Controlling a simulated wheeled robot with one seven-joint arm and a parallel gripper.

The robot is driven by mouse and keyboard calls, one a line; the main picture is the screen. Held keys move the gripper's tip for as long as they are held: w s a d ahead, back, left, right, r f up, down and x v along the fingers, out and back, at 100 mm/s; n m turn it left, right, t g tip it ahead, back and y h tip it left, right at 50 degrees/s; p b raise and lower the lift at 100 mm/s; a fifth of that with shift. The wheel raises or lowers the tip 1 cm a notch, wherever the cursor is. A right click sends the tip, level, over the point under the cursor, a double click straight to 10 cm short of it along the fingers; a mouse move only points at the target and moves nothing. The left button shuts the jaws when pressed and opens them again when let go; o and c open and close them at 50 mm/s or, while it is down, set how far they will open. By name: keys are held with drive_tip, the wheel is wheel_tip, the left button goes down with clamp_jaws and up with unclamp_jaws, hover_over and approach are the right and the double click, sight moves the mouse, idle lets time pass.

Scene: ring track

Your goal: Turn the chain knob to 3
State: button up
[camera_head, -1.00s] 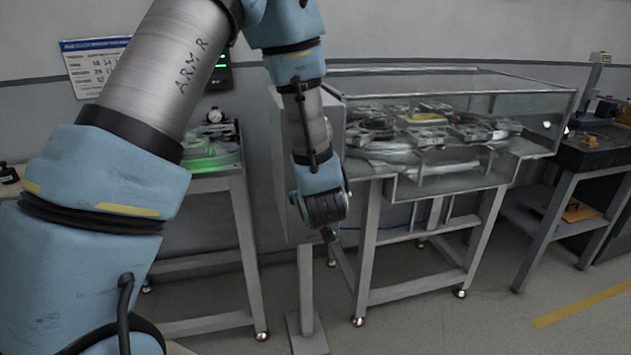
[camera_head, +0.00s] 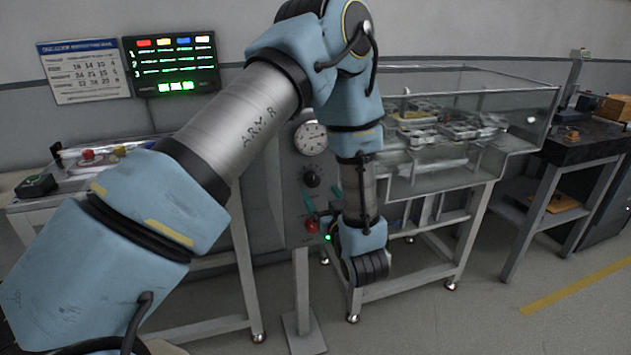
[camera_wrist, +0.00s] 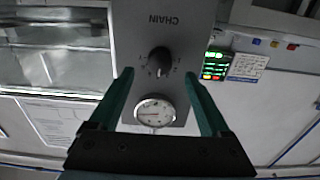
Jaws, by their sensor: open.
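The chain knob (camera_wrist: 159,62) is a round black knob with a light pointer mark on a grey panel (camera_wrist: 190,22). The label CHAIN appears upside down above it in the wrist view. A round white dial gauge (camera_wrist: 155,112) sits beside the knob. In the head view the knob (camera_head: 311,177) is below the gauge (camera_head: 311,138). My gripper (camera_wrist: 158,74) is open, with its green fingers on either side of the knob in the wrist view. In the head view its fingers (camera_head: 321,202) show just below the knob, apart from it. Numbers around the knob are too small to read.
A red button (camera_head: 312,226) is low on the panel. A glass-covered case (camera_head: 470,95) stands to the right. A lit display (camera_head: 172,65) and a paper chart (camera_head: 84,72) hang on the wall at left. A bench with small controls (camera_head: 90,160) stands below them.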

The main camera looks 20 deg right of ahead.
sight(314, 183)
drive_tip(key=shift+w+d+p, duration=0.15)
drive_tip(key=shift+w+p, duration=0.15)
drive_tip(key=shift+w, duration=0.95)
drive_tip(key=shift+w+d+p, duration=0.15)
drive_tip(key=shift+w+p, duration=0.15)
drive_tip(key=shift+w, duration=0.9)
clamp_jaws()
